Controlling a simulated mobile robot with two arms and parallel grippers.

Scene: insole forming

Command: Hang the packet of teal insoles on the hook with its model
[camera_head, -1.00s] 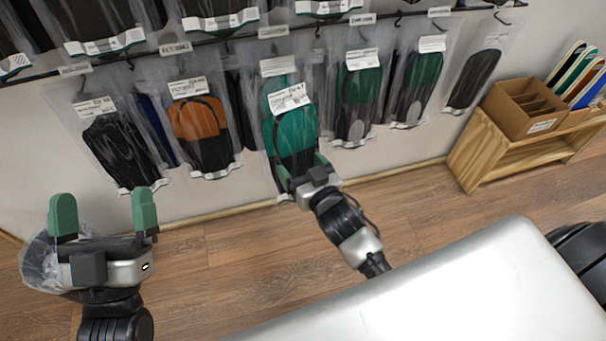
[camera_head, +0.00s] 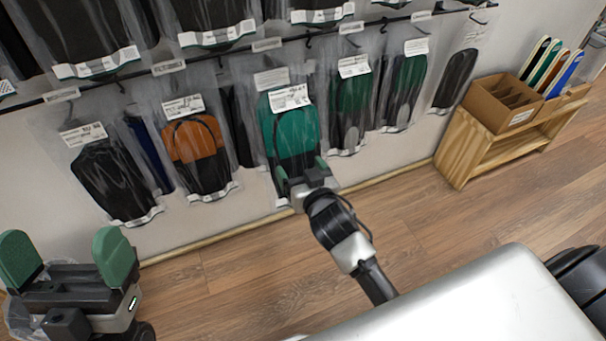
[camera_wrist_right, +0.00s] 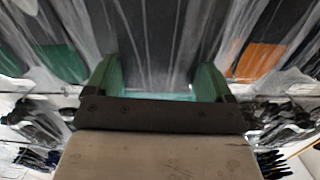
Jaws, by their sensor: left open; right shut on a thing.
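The packet of teal insoles (camera_head: 291,130) is upright in front of the rack, its white label (camera_head: 289,97) near the top. My right gripper (camera_head: 304,174) is shut on its lower part. In the right wrist view, the green fingers (camera_wrist_right: 157,85) flank the clear plastic and dark insole bottoms. Another label (camera_head: 271,78) shows just above and behind the packet. I cannot tell whether the packet's top touches a hook. My left gripper (camera_head: 67,262) is open and empty at the lower left, away from the rack.
A dark rail (camera_head: 215,58) with hooks and model tags crosses the wall. An orange insole packet (camera_head: 195,145) and a black one (camera_head: 112,180) hang to the left; green ones (camera_head: 350,105) hang to the right. A wooden shelf (camera_head: 450,160) with a cardboard box (camera_head: 500,103) stands right.

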